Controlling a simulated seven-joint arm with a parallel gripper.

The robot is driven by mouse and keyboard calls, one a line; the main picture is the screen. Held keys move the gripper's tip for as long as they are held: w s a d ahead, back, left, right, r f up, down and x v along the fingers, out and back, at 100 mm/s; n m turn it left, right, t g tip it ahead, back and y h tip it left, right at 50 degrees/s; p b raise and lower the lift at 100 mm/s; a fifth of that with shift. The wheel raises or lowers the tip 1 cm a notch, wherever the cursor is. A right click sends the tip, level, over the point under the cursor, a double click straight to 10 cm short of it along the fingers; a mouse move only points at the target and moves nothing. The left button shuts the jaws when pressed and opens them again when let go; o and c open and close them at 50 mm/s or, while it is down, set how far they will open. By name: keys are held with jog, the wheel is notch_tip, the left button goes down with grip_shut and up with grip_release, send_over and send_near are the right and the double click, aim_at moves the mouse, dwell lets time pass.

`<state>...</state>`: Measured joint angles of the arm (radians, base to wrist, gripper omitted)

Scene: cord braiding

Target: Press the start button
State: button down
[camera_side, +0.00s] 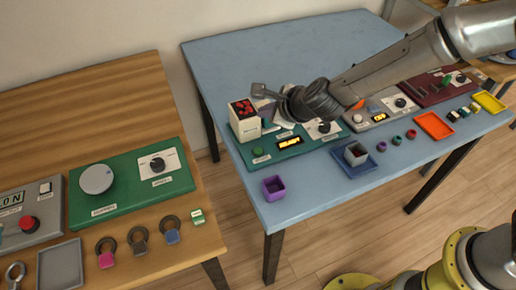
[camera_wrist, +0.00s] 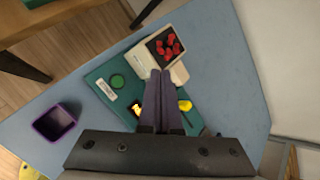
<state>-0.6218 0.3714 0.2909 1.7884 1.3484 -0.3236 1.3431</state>
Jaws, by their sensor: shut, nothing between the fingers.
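A round green button (camera_side: 258,152) sits at the front left of the teal panel (camera_side: 276,158) on the blue table. The button also shows in the wrist view (camera_wrist: 117,80), left of my fingers, with a small white label beside it. I cannot read the label. My gripper (camera_wrist: 161,72) is shut and empty. Its fingers point over the teal panel, beside the white box. In the side view my gripper (camera_side: 262,91) is above the back of the panel, clear of the green button.
A white box (camera_side: 243,127) with red pieces on top stands behind the green button. A lit yellow display (camera_side: 289,142) is to its right. A purple open cup (camera_side: 274,188) stands in front. Other panels are farther right and on the wooden table (camera_side: 85,90).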

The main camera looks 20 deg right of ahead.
aim_at(261, 153)
jog(key=shift+s+a+f, duration=0.45)
jog(key=shift+a, duration=0.15)
jog(key=shift+f, duration=0.1)
jog(key=shift+f, duration=4.3)
jog(key=shift+f, duration=0.1)
jog(key=shift+f, duration=0.3)
jog(key=shift+f, duration=0.45)
jog(key=shift+r, duration=0.85)
